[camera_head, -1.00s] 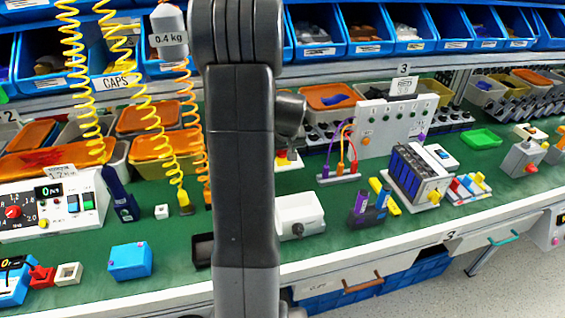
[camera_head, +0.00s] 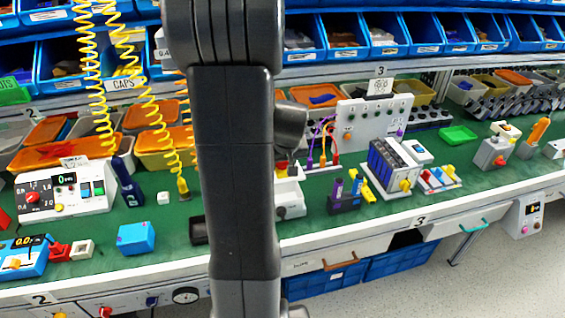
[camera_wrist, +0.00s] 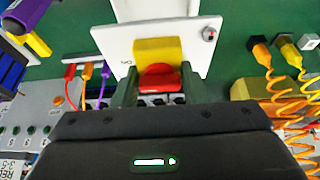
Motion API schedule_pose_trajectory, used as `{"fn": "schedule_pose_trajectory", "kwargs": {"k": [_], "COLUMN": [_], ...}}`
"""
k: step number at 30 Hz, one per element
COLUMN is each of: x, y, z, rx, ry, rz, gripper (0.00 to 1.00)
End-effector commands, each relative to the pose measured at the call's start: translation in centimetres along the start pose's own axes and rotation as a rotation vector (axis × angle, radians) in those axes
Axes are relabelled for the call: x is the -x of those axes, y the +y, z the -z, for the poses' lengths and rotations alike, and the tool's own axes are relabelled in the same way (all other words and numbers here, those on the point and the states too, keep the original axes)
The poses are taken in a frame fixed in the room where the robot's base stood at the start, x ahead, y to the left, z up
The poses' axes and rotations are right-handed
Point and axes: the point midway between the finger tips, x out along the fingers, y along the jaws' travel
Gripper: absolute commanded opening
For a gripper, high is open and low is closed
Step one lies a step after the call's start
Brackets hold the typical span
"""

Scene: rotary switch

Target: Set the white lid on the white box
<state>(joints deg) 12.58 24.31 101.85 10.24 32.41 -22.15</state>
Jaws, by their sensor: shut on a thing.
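The white lid (camera_wrist: 105,45) is a flat white plate with a yellow block and a red knob on it, seen in the wrist view. My gripper (camera_wrist: 159,80) is shut on the lid's handle, one finger at each side of the red knob. In the head view the lid (camera_head: 284,172) shows just right of my arm, close above the white box (camera_head: 291,193). The box has a grey knob on its front. My arm hides the left part of both, and I cannot tell whether they touch.
A dark purple-topped holder (camera_head: 345,203) stands close right of the box. A blue box (camera_head: 136,238) and a small white cube (camera_head: 163,198) are left of my arm. Yellow coiled cords (camera_head: 150,105) hang at the left. A green tray (camera_head: 458,134) lies at the right.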

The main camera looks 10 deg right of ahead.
Motion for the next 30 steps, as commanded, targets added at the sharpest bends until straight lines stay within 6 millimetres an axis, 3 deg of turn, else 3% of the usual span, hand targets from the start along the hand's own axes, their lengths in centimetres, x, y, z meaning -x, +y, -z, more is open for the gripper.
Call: {"fn": "schedule_pose_trajectory", "kwargs": {"k": [5,19,30], "x": [-0.6,-5.2,-5.5], "y": [0.0,0.0,0.0], "z": [-0.2,-2.1,-2.3], "rx": [0.000,0.000,0.000], "ry": [0.000,0.000,0.000], "rz": [0.000,0.000,0.000], "gripper": [0.14,0.14,0.14]}}
